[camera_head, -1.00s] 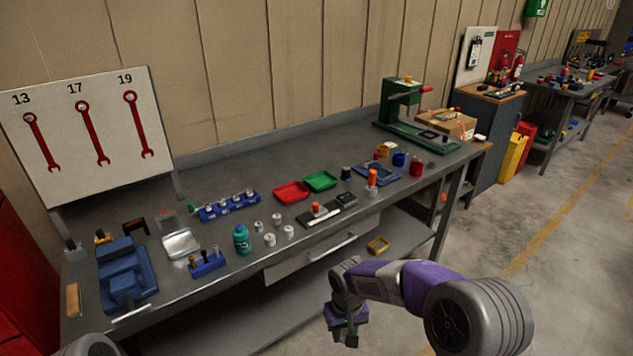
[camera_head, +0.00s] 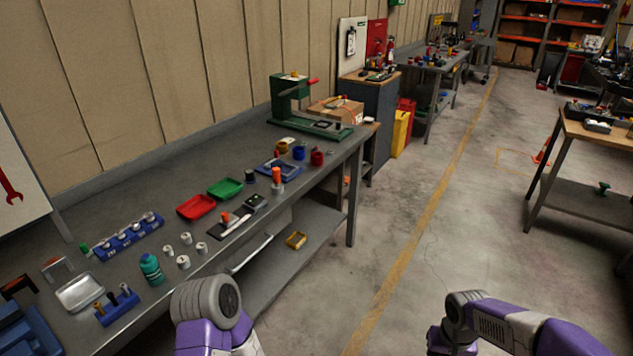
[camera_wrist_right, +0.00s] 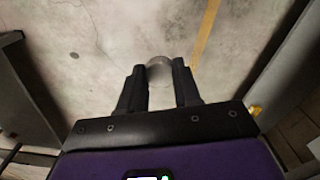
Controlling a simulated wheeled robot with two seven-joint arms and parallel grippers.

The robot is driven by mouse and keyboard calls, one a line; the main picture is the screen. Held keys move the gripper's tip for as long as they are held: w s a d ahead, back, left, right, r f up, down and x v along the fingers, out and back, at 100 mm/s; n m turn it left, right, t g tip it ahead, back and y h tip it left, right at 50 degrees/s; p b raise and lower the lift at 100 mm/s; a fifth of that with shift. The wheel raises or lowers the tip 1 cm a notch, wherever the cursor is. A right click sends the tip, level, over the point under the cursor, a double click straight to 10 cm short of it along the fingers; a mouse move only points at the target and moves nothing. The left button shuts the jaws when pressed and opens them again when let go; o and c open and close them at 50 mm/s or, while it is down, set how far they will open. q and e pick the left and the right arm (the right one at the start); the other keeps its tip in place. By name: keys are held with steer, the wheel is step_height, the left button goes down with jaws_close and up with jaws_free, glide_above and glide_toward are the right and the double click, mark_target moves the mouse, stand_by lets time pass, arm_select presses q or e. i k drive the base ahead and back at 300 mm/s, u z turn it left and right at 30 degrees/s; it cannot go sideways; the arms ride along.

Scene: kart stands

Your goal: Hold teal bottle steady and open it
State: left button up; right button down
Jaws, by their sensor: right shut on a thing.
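The teal bottle (camera_head: 151,268) stands upright near the front edge of the workbench, left of centre in the head view. No gripper touches it. My right gripper (camera_wrist_right: 160,69) shows in the right wrist view, over bare floor and away from the bench. Its fingers are apart, shut on a small grey round thing (camera_wrist_right: 159,61) at the tips; I cannot tell what it is. My left arm shows at the bottom of the head view, but its gripper is out of view.
Around the bottle are white cylinders (camera_head: 183,262), a blue socket rack (camera_head: 128,237), a metal tray (camera_head: 80,293) and a blue block with pins (camera_head: 117,306). Red (camera_head: 196,207) and green (camera_head: 225,189) trays lie farther along the workbench (camera_head: 75,220). The floor (camera_head: 420,240) to the right is open.

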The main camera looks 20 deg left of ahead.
mark_target(149, 265)
steer(key=z, duration=0.3)
steer(key=i, duration=2.7)
steer(key=u, duration=3.75)
